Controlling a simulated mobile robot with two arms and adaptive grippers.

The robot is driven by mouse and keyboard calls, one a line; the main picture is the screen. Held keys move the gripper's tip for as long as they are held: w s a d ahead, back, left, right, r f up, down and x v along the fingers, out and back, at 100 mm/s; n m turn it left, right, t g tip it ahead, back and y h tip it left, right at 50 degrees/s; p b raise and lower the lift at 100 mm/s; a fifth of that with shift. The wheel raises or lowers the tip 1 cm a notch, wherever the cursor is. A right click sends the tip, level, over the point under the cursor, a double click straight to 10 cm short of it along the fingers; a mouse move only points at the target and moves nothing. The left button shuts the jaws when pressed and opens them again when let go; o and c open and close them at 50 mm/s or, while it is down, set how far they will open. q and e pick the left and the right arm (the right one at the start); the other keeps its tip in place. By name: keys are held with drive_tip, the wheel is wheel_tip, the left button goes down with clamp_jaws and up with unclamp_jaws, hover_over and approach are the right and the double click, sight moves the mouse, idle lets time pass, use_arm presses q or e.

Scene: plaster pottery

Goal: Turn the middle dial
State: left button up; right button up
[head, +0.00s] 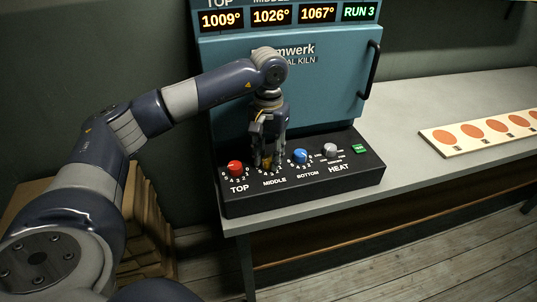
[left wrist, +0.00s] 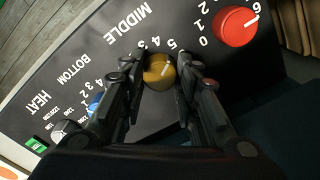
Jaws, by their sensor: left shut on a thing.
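The middle dial is a yellow knob (left wrist: 158,74) above the MIDDLE label. In the head view only a bit of this dial (head: 267,161) shows between the fingers. My left gripper (head: 267,162) reaches down to it from above; in the left wrist view its two fingers (left wrist: 160,80) stand on either side of the knob, shut on it. The knob's white mark points to the upper right in the left wrist view, near the 5. My right gripper is not in view.
A red TOP dial (head: 235,168) is to the left, a blue BOTTOM dial (head: 300,156) and grey HEAT dial (head: 330,149) to the right. A green button (head: 359,149) is beyond. The teal kiln (head: 330,90) stands behind. A board with orange discs (head: 480,133) lies on the bench.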

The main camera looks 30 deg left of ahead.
sight(268, 159)
use_arm(q)
drive_tip(key=o, duration=1.1)
wheel_tip(268, 159, up, 12)
drive_tip(key=shift+r, duration=0.1)
idle(0.4)
